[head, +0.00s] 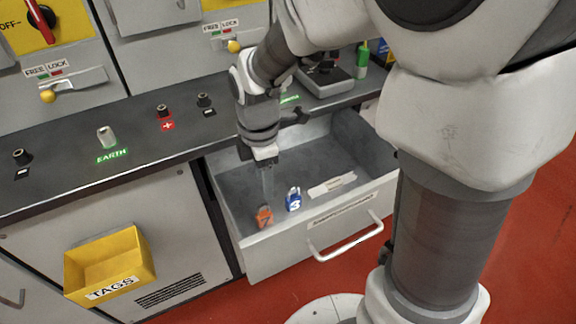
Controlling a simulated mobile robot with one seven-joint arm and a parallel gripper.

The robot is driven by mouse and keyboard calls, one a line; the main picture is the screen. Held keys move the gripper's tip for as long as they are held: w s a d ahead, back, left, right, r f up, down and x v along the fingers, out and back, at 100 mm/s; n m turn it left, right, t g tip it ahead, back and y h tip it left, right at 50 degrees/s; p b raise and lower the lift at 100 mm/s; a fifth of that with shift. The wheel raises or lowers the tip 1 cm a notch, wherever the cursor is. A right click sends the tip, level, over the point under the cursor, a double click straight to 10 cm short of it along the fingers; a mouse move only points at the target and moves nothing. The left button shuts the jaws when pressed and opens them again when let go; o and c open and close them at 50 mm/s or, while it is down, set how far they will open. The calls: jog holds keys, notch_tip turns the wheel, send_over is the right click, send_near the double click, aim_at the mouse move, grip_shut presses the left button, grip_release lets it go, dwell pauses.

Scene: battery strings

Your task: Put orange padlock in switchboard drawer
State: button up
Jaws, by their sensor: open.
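The orange padlock (264,216) is at the front left of the open switchboard drawer (352,217), near its front panel. It carries a dark mark like a 7. My gripper (267,195) reaches down into the drawer, directly above the orange padlock, with its fingers pointing down. The fingers are open; the view is too small to tell whether they touch the padlock's top. Whether the padlock rests fully on the drawer floor is hard to see.
A blue padlock (293,199) marked 3 stands just right of the orange one. A pale labelled strip (332,185) lies farther right in the drawer. A yellow TAGS bin (140,248) hangs on the cabinet front at left. Terminals line the dark counter (60,176).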

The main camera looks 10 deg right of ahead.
jog(key=s+d+r+m+t, duration=0.2)
jog(key=s+d+r+m, duration=0.3)
jog(key=m, duration=0.5)
jog(key=s+d+r+m+t, duration=0.3)
jog(key=s+d+r+m, duration=0.2)
jog(key=s+r+m, duration=0.2)
notch_tip(320, 180, up, 2)
jog(key=m, duration=0.3)
jog(key=shift+s, duration=0.15)
jog(key=shift+r, duration=0.1)
notch_tip(320, 180, up, 18)
jog(key=p, duration=1.7)
jog(key=shift+p, duration=0.4)
jog(key=shift+f, duration=0.2)
jog(key=shift+c, duration=0.4)
